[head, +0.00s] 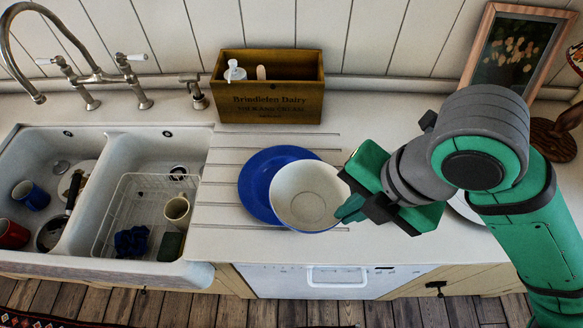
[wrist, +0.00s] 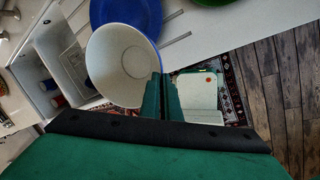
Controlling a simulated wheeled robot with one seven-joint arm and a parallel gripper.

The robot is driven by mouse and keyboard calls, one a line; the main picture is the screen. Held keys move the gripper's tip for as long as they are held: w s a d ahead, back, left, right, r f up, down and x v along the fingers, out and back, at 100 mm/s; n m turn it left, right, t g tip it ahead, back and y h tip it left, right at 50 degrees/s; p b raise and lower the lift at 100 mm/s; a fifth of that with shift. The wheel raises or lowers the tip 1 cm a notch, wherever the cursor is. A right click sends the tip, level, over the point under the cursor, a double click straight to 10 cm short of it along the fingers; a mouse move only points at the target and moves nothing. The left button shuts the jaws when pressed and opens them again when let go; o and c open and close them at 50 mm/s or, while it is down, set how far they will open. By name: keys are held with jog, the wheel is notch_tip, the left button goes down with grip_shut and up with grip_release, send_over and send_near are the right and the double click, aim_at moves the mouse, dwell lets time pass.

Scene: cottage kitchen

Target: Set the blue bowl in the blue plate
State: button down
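The blue plate (head: 255,185) lies flat on the counter, right of the sink; part of it also shows at the top of the wrist view (wrist: 140,14). The blue bowl (head: 307,195), whitish inside with a blue outside, overlaps the plate's right front part in the head view. Its base is hidden, so I cannot tell whether it touches the plate. My gripper (head: 352,206) is at the bowl's right side. In the wrist view its fingers (wrist: 161,95) are close together with the bowl's rim (wrist: 120,65) between them.
A wooden box (head: 268,100) with a white dispenser stands behind the plate by the wall. A double sink (head: 125,135) with cups and a wire rack is at the left. A white plate (head: 465,208) is partly hidden behind my arm. A picture frame (head: 513,50) stands back right.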

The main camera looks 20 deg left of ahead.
aim_at(321, 184)
jog(key=shift+w+a, duration=0.15)
jog(key=shift+w, duration=0.2)
jog(key=w+a+f, duration=0.1)
jog(key=w, duration=0.1)
jog(key=w+a+f, duration=0.1)
jog(key=w+a, duration=0.1)
jog(key=w+a+f, duration=0.1)
jog(key=w+a, duration=0.1)
jog(key=shift+w+f, duration=0.2)
jog(key=shift+f, duration=0.15)
jog(key=w+a+f, duration=0.1)
jog(key=w+f, duration=0.1)
jog(key=f, duration=0.1)
jog(key=w+a+f, duration=0.1)
jog(key=shift+a+f, duration=0.3)
jog(key=shift+a, duration=0.05)
jog(key=shift+w+a+f, duration=0.25)
jog(key=shift+w+f, duration=0.1)
jog(key=shift+f, duration=0.05)
jog(key=x, duration=0.3)
jog(key=shift+w+d+f, duration=0.2)
jog(key=shift+d+f, duration=0.1)
jog(key=shift+f, duration=0.1)
jog(key=shift+s+a+f, duration=0.1)
jog(key=shift+s, duration=0.05)
jog(key=shift+f, duration=0.3)
jog(key=c, duration=2)
grip_release()
